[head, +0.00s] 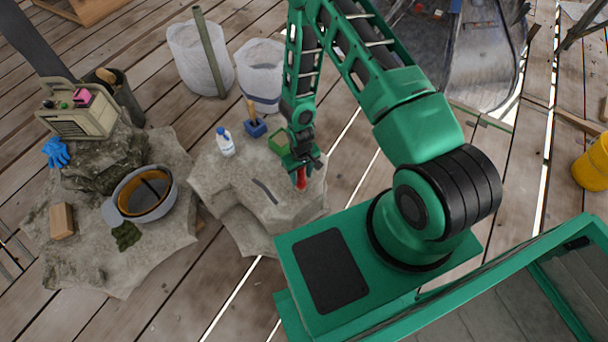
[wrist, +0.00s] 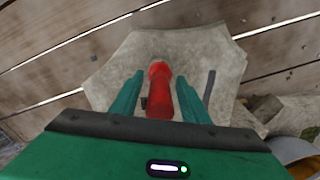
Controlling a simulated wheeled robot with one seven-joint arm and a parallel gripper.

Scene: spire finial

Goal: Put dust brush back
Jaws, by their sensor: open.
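My gripper (head: 301,163) is open above the right part of the pale stone block (head: 225,183). In the wrist view its two green fingers (wrist: 160,78) stand on either side of a red, roughly cylindrical thing (wrist: 160,95), with a gap visible at least on the left. The red thing (head: 300,180) also shows just below the gripper in the head view. A blue block with a wooden handle (head: 255,127) stands at the back of the stone. I cannot tell for sure which of these is the dust brush.
A white bottle with a blue cap (head: 225,143), a green box (head: 279,142) and a dark strip (head: 265,191) are on the same stone. Left stands another rock with a helmet-like bowl (head: 146,193), a radio (head: 77,115) and blue gloves (head: 56,152). White sacks (head: 200,60) stand behind.

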